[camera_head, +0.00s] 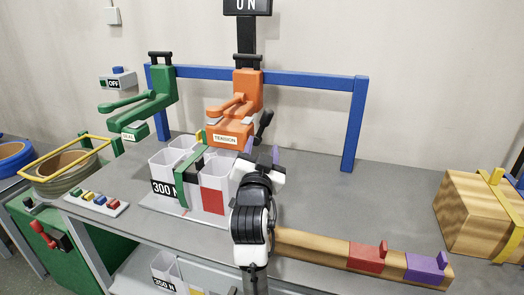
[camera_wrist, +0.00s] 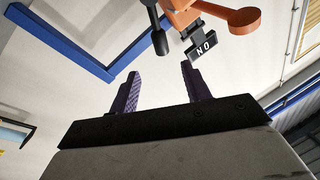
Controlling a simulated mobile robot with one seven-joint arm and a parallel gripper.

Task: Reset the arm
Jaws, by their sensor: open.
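My arm (camera_head: 252,215) rises in front of the workbench in the head view. My gripper (camera_head: 262,155) is at its far end, just in front of and below the orange tension tool (camera_head: 240,104). In the wrist view my gripper (camera_wrist: 158,80) has its two purple fingers spread apart with nothing between them.
White bins (camera_head: 213,185), one marked 300 N, stand close left of my arm. A wooden bar (camera_head: 320,247) with red and purple blocks lies right. A blue frame (camera_head: 355,125) stands behind. A strapped wooden box (camera_head: 480,215) is far right. The grey bench (camera_head: 370,195) is clear between.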

